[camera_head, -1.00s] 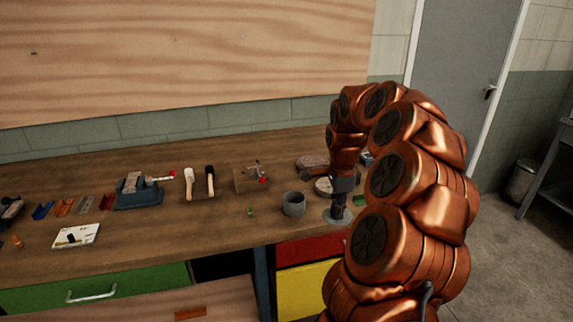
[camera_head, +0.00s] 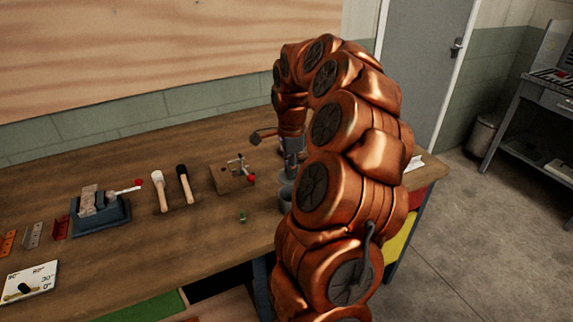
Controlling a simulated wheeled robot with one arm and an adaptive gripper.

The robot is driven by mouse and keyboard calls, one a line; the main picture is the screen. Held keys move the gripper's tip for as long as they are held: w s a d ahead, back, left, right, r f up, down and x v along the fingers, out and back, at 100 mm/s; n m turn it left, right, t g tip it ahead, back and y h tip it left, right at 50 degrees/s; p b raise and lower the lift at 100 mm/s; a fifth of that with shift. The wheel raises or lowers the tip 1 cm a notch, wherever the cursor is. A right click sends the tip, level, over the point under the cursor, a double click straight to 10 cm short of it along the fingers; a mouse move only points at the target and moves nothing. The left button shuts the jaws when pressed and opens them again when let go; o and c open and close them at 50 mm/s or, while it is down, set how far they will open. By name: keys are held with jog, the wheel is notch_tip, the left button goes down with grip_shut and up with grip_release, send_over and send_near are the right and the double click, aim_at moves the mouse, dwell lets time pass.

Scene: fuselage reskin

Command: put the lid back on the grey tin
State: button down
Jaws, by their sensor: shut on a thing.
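The grey tin (camera_head: 285,195) stands on the bench, its right side hidden behind my arm. My gripper (camera_head: 291,165) points down just above the tin, shut on the grey lid (camera_head: 280,171). The lid's near left edge shows below the fingers, and the rest is hidden by the gripper and my arm. The lid appears to be over the tin's mouth. I cannot tell whether it touches the rim.
A wooden block with a red-knobbed clamp (camera_head: 232,178), two mallets (camera_head: 172,188) and a blue vise (camera_head: 100,213) stand farther left. Bare bench lies in front of the mallets.

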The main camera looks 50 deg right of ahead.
jog(key=shift+f+p, duration=0.35)
jog(key=shift+f, duration=1.2)
notch_tip(320, 180, down, 3)
jog(key=shift+r+b, duration=0.2)
jog(key=shift+b, duration=0.95)
jog(key=shift+f, duration=0.1)
jog(key=shift+a+b, duration=0.1)
jog(key=shift+b, duration=1.1)
jog(key=shift+f+b, duration=0.15)
jog(key=shift+b, duration=0.95)
dwell(0.7)
dwell(0.4)
jog(key=c, duration=1)
grip_release()
jog(key=shift+o, duration=0.4)
